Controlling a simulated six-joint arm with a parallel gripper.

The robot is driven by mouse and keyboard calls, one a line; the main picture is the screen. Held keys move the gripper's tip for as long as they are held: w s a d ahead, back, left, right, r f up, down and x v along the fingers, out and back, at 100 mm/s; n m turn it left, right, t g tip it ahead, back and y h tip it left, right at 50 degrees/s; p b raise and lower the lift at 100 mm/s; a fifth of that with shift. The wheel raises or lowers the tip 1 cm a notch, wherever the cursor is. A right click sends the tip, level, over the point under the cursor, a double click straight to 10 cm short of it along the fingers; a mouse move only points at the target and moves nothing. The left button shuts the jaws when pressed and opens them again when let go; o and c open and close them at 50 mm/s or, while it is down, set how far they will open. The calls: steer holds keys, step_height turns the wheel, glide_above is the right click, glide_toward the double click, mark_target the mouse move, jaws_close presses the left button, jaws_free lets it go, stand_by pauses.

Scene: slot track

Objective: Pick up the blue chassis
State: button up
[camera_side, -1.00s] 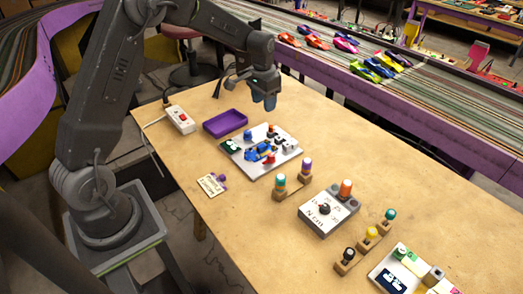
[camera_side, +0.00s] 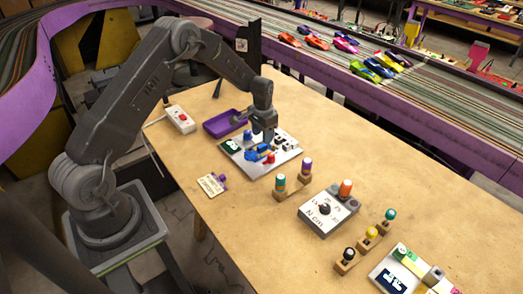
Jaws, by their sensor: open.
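The blue chassis (camera_side: 255,154) lies on a white board (camera_side: 248,172) near the far left part of the wooden table. My gripper (camera_side: 264,137) is open and points down just above the chassis, over the board. It hides part of the chassis and some of the small parts behind it. I see no clear contact between the fingers and the chassis.
A red part (camera_side: 270,158) sits close to the chassis. A purple tray (camera_side: 222,124) and a white power strip (camera_side: 180,119) are behind and left.

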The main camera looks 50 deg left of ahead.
mark_target(262, 146)
steer(key=f, duration=0.4)
steer(key=shift+s+d+f, duration=0.1)
steer(key=shift+s+f, duration=0.25)
jaws_close()
